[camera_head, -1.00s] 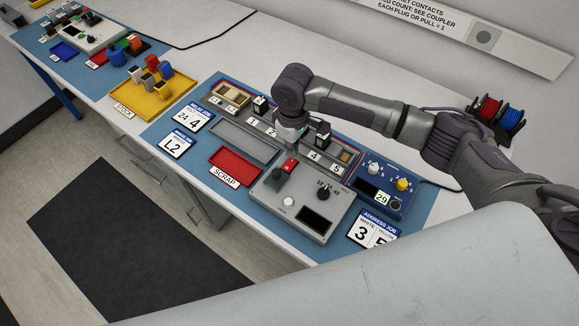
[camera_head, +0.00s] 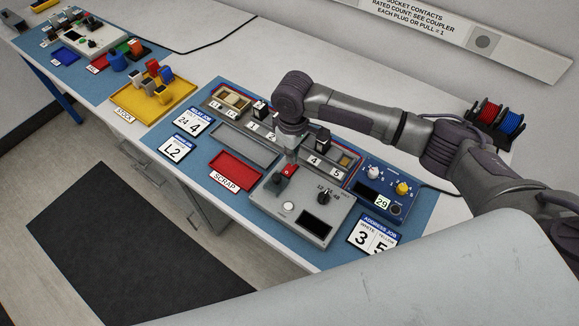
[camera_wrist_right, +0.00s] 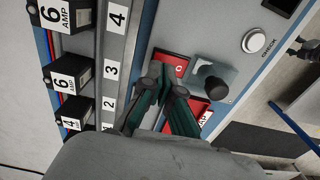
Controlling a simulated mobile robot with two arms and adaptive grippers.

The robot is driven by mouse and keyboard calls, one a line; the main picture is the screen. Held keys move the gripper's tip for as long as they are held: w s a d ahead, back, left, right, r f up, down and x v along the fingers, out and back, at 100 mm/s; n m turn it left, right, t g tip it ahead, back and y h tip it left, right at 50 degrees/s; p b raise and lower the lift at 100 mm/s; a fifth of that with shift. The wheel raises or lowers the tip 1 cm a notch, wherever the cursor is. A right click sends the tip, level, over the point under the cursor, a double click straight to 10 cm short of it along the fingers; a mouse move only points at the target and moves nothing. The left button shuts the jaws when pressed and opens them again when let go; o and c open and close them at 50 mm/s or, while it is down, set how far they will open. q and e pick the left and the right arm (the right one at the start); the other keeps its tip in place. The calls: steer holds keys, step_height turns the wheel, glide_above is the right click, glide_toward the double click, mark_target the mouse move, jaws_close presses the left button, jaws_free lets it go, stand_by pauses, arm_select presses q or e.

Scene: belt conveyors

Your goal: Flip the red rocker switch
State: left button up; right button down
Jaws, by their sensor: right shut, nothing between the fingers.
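The red rocker switch (camera_head: 289,170) sits on the grey control box (camera_head: 318,229), at its back edge near a black knob. It shows as a red rocker with a white "0" in the right wrist view (camera_wrist_right: 180,67). My right gripper (camera_head: 291,157) points down just above and behind the rocker, fingers together and empty. In the right wrist view its dark green fingertips (camera_wrist_right: 166,86) overlap the near part of the rocker and hide some of it. I cannot tell whether they touch it. My left gripper is not in view.
A black knob (camera_wrist_right: 212,84) stands close beside the fingers. The red scrap tray (camera_head: 236,171) lies left of the box, and the relay rail with numbered slots (camera_head: 314,160) runs behind it. A blue unit (camera_head: 382,192) with dials stands to the right.

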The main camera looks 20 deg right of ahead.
steer(key=shift+f+b, duration=0.35)
steer(key=shift+f, duration=0.8)
stand_by(0.9)
step_height(320, 180, up, 7)
steer(key=p, duration=0.8)
steer(key=shift+p, duration=0.3)
stand_by(0.4)
